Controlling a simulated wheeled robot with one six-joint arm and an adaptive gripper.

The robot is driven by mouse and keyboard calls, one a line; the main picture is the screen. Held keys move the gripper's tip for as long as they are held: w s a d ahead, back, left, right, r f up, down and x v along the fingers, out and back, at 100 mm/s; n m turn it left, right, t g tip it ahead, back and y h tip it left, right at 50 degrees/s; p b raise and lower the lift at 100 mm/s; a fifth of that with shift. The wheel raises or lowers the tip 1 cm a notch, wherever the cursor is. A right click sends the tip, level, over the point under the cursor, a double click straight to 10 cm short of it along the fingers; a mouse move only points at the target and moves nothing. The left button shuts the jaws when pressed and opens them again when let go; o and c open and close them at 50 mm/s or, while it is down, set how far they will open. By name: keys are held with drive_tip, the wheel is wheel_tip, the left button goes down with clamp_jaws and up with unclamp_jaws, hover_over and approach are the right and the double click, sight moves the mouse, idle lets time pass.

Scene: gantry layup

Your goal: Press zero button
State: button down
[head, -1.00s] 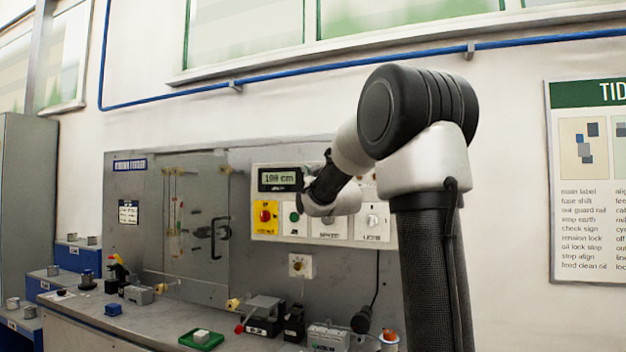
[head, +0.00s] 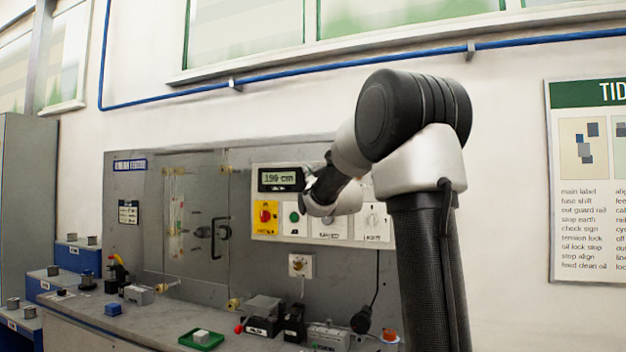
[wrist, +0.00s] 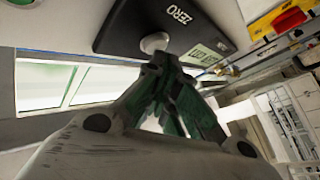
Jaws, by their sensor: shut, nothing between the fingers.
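The zero button is a round grey button (wrist: 155,42) beside the white word ZERO on a black display unit (wrist: 125,22) in the wrist view. The unit's lit screen (wrist: 205,55) is to the right there. In the head view the display unit (head: 280,190) sits at the top left of the white control panel and reads a number in cm. My gripper (wrist: 162,62) is shut and empty, its fingertips right at the lower edge of the button. I cannot tell whether they touch it. In the head view my arm's end hides the button.
Below the display on the panel are a red knob on a yellow plate (head: 265,217) and a green button (head: 294,217). A white rotary dial (head: 372,220) is to the right. A bench (head: 150,317) with small parts and a green tray (head: 201,340) stands below.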

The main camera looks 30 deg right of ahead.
drive_tip(key=shift+w+d, duration=0.2)
drive_tip(key=shift+d, duration=0.05)
idle(0.6)
drive_tip(key=shift+s+a, duration=0.55)
drive_tip(key=shift+a, duration=0.15)
drive_tip(key=s+a, duration=0.1)
drive_tip(key=a, duration=0.1)
drive_tip(key=s+a, duration=0.2)
idle(0.3)
idle(0.6)
